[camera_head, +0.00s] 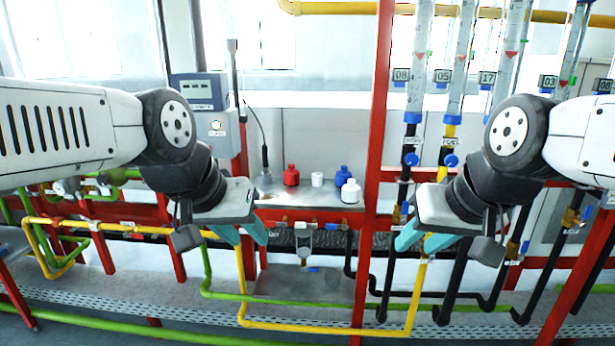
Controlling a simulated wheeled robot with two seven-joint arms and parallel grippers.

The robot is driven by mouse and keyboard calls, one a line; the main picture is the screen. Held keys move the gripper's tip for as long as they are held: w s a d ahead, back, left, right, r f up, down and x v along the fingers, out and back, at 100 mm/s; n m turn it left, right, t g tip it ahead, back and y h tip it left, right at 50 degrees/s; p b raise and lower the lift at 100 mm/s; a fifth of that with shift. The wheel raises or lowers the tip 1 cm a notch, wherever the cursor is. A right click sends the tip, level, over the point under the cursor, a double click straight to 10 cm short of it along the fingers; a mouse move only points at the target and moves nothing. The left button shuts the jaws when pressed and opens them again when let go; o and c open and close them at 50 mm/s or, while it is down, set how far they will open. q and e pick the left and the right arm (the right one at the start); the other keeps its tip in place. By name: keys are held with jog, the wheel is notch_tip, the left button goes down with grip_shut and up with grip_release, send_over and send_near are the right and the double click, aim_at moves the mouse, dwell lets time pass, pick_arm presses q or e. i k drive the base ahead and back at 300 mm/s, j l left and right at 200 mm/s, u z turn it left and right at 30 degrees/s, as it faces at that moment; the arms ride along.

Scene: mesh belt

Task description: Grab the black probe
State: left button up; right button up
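The black probe (265,157) is a thin dark rod standing upright at the left end of the metal shelf. A thin black cable runs from its top up toward the grey meter box (200,92). Its lower end meets a small clear or pale piece that is too small to make out. My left gripper (241,236) is in front of and below the probe, left of it in the picture, with its teal fingers apart and nothing between them. My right gripper (422,241) is further right, in front of the pipes, with its teal fingers apart and empty.
The metal shelf (315,190) also holds a red bottle (291,176), a white jar (317,179), a blue bottle (342,175) and a white bottle with a blue cap (350,192). A red post (374,130) stands at its right end. Yellow and green pipes run below.

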aim_at(264, 151)
jog(key=i+j+u, duration=0.2)
jog(key=j, duration=0.2)
jog(key=i+j+u, duration=0.15)
jog(key=j, duration=0.25)
jog(key=i+j+u, duration=0.2)
jog(key=i+j, duration=0.1)
